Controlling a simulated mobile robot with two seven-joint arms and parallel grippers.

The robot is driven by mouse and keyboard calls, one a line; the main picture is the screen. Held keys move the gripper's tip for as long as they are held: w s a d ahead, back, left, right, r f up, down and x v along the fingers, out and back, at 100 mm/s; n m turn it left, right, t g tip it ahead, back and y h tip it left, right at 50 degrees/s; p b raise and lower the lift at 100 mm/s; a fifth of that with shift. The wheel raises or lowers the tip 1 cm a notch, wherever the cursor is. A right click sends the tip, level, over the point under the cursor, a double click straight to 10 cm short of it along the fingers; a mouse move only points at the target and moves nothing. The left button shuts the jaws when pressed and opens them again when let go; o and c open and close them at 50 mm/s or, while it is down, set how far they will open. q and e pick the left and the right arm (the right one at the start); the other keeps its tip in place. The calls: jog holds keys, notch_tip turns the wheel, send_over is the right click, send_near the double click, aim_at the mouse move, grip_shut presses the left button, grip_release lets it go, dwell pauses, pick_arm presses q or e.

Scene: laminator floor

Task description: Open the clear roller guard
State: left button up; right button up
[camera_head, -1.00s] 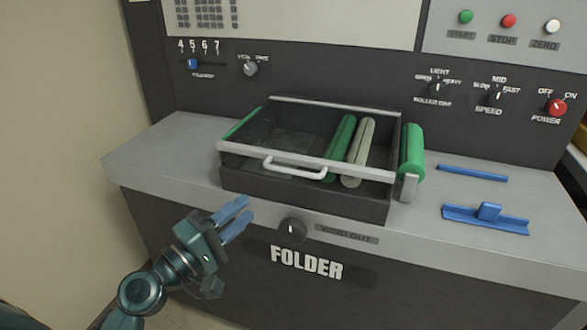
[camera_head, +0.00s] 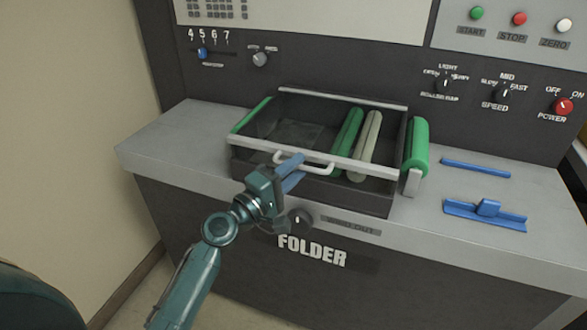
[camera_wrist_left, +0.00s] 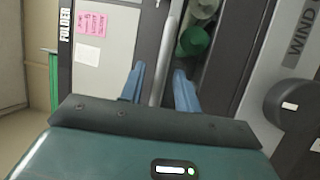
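The clear roller guard (camera_head: 357,161) has a light grey frame and lies down over the dark roller bay, closed. Its pale bar handle (camera_head: 319,169) is on the front edge. Green and cream rollers (camera_head: 367,143) show through it. My left gripper (camera_head: 292,171) is at the left part of the handle, its blue fingers overlapping it in the head view. In the left wrist view the gripper (camera_wrist_left: 160,84) is open, with the handle bar (camera_wrist_left: 165,62) between its fingers; firm contact cannot be told. My right gripper is not in view.
A dark knob (camera_head: 299,219) sits on the front face just below the guard, close to my left gripper. Blue guide pieces (camera_head: 486,213) lie on the counter (camera_head: 455,190) to the right. Control knobs and buttons are on the back panel. The counter's left end is clear.

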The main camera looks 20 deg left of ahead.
pick_arm(q)
grip_shut()
jog(key=shift+r, duration=0.1)
dwell(0.5)
